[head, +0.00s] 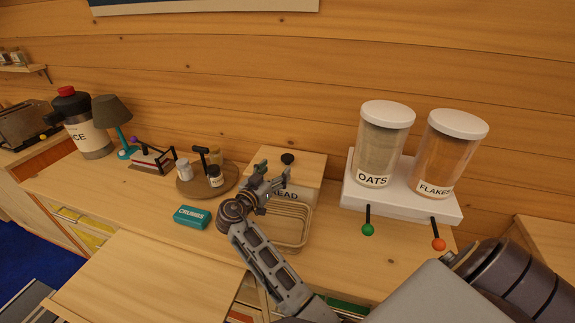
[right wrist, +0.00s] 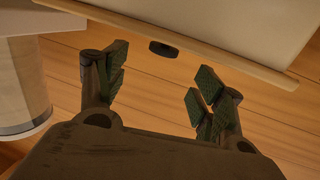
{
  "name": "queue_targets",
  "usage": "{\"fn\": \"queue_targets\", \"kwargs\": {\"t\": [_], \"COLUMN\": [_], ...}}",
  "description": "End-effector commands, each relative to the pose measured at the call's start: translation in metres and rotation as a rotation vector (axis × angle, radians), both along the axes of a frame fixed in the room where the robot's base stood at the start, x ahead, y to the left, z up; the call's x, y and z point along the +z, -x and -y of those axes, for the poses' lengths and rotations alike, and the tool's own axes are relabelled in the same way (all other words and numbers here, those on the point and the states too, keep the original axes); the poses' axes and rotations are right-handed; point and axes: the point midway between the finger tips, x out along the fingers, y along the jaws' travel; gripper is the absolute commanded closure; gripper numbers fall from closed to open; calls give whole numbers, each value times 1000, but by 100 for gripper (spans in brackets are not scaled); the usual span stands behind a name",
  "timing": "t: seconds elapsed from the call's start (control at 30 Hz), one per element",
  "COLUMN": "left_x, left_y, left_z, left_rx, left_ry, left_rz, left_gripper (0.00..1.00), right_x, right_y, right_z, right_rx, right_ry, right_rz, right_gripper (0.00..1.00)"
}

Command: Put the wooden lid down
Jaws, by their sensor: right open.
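The wooden lid (head: 300,162) lies on top of the cream bread bin (head: 308,193), against the back wall, with a black knob (head: 288,158) on it. My right gripper (head: 274,180) is open in front of the bin. In the right wrist view, the lid's edge (right wrist: 215,50) crosses the top, and the knob (right wrist: 163,49) shows beyond the open right fingers (right wrist: 160,85), apart from them. The fingers are empty. Part of the bin's label is hidden by my gripper. My left gripper is not in view.
A white dispenser stand with oats (head: 383,140) and flakes (head: 447,150) jars is to the right. A round tray (head: 190,187) with small jars and a teal crumbs box (head: 191,218) are left. The counter's front left is clear.

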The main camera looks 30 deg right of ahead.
Motion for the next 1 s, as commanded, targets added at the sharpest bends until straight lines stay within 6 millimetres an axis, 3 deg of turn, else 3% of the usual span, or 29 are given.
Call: {"fn": "queue_targets", "kwargs": {"t": [0.4, 0.67, 1.0], "left_x": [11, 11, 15], "left_y": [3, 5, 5], "left_z": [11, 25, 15], "left_rx": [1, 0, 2], "left_ry": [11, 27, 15], "left_rz": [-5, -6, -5], "left_gripper": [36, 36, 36], "right_x": [-1, -3, -3], "right_y": [-24, -25, -30], "right_z": [42, 45, 50], "right_rx": [0, 0, 0], "right_ry": [0, 0, 1], "right_rz": [0, 0, -2], "right_gripper": [31, 31, 31]}}
